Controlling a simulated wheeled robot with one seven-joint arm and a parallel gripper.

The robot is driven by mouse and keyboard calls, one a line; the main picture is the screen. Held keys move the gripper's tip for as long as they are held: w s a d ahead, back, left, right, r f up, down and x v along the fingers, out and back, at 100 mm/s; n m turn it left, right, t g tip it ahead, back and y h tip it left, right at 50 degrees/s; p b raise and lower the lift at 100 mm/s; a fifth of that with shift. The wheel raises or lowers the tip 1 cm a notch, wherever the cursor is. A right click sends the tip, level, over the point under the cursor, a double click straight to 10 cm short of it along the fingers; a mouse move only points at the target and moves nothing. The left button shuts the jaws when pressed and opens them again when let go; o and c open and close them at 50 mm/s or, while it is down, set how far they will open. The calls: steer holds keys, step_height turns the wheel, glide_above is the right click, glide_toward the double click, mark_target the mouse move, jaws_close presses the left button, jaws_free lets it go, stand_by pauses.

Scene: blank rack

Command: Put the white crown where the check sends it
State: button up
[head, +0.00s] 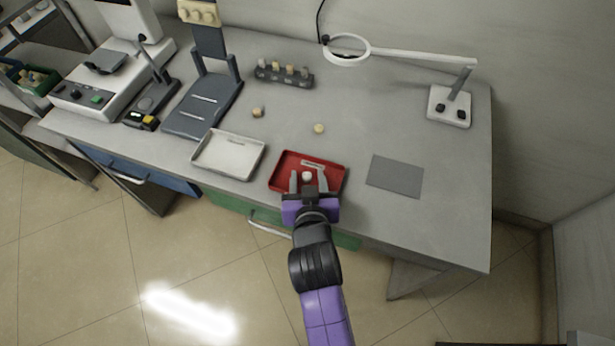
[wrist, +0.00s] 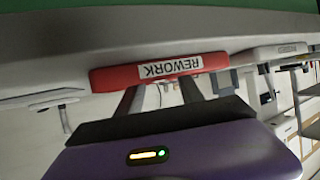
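The white crown (head: 307,176) is low over or in the red tray (head: 279,172); I cannot tell if it rests on the tray floor. The wrist view shows the tray's front wall with the label REWORK (wrist: 152,72), upside down. My gripper (head: 308,177) reaches over the tray's near edge. Its two fingers stand apart, with the crown between them and a gap visible on each side. In the wrist view the fingers (wrist: 160,92) are also spread, and the crown is hidden there.
A white tray (head: 207,166) stands left of the red one, a grey mat (head: 395,176) right. Behind are two small beige pieces (head: 257,112) (head: 319,128) and a dark rack (head: 285,78) of several pieces. A magnifier lamp (head: 449,107) stands right.

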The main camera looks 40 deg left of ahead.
steer(key=shift+r, duration=0.3)
steer(key=shift+s+d, duration=0.2)
steer(key=shift+s, duration=0.1)
steer(key=v, duration=1.1)
steer(key=shift+s+d+r, duration=0.1)
